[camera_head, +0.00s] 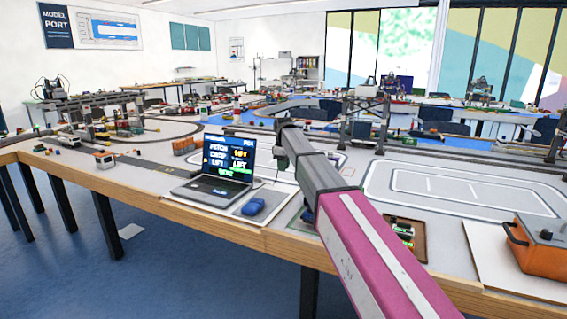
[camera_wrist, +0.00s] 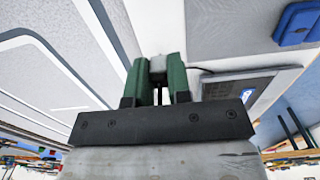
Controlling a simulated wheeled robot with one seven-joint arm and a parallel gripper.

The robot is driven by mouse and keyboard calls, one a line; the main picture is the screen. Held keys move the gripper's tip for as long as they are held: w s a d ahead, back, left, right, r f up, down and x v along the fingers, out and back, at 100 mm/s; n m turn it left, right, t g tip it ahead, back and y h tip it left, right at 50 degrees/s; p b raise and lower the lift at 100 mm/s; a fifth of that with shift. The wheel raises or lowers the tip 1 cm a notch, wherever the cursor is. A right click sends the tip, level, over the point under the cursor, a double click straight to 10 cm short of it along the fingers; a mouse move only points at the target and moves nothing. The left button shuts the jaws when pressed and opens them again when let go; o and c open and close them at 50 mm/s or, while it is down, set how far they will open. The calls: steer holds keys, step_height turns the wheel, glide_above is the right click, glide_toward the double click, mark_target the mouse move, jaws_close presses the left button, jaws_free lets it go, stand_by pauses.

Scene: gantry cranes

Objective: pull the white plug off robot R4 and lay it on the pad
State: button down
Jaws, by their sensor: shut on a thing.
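My gripper (camera_wrist: 158,72) has two green fingers, shut on a small pale grey-white piece (camera_wrist: 157,62) that looks like the white plug. Only its end shows between the fingertips. In the head view my arm reaches over the table, and the plug cannot be made out there. Robot R4 cannot be picked out; no label is readable. A dark bluish pad (camera_head: 299,225) lies at the table's front edge, partly hidden behind my arm. I cannot tell whether it is the task's pad.
A laptop (camera_head: 226,160) stands left of my arm, with a blue mouse (camera_head: 253,207) on a grey mat beside it. A brown tray (camera_head: 418,250) of batteries and an orange box (camera_head: 545,248) are at right. White-lined table surface (camera_head: 450,185) beyond is mostly clear.

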mark_target(283, 189)
steer(key=shift+f, duration=3.75)
steer(key=shift+f, duration=0.6)
steer(key=c, duration=1)
jaws_free()
